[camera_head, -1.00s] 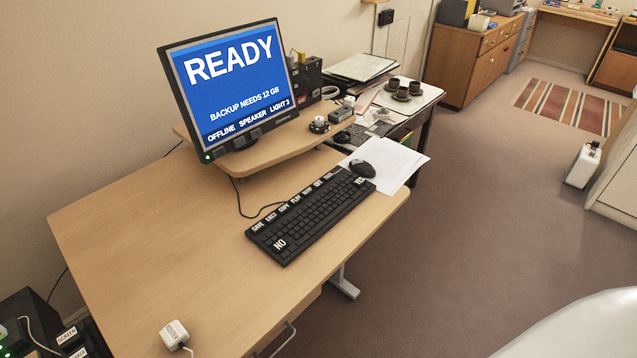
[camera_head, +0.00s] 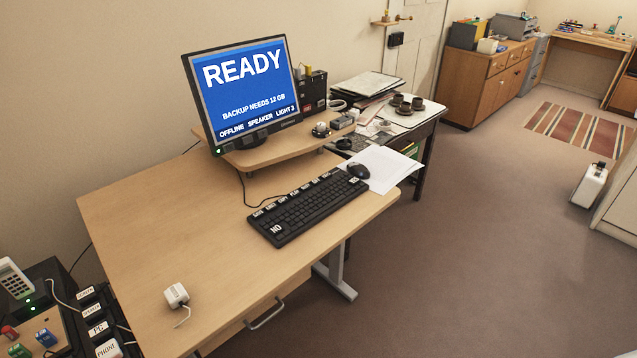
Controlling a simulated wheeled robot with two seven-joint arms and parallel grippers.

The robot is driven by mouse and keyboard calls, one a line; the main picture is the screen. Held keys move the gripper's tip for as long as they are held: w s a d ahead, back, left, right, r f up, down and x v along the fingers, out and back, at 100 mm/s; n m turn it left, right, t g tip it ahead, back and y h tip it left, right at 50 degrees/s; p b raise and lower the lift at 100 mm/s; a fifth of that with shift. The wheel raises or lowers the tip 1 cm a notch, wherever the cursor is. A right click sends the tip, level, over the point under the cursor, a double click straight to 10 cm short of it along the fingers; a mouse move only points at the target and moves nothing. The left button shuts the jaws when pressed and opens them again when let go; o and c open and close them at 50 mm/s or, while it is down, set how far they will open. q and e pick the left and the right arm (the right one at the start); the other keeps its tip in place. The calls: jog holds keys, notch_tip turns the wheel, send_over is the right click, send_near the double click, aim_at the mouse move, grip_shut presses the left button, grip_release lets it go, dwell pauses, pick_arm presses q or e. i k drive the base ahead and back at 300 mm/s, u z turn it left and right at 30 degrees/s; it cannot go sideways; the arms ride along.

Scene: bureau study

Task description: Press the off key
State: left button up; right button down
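A black keyboard (camera_head: 308,210) lies on the wooden desk (camera_head: 190,240). A row of white-labelled keys runs along its far edge, and larger NO and YES keys sit at its near-left and right ends. The small labels are too blurred to tell which one reads off. The monitor (camera_head: 243,82) behind it shows READY, BACKUP NEEDS 12 GB, OFFLINE, SPEAKER and LIGHT 3 on blue. Neither of my grippers is in view.
A small white box (camera_head: 176,294) with a cord sits near the desk's front left. Labelled black switches (camera_head: 98,328) are at bottom left. Open floor (camera_head: 470,240) lies to the right.

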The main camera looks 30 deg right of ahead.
aim_at(316, 181)
jog(key=z, duration=2)
jog(key=i, duration=1)
jog(key=u, duration=2.45)
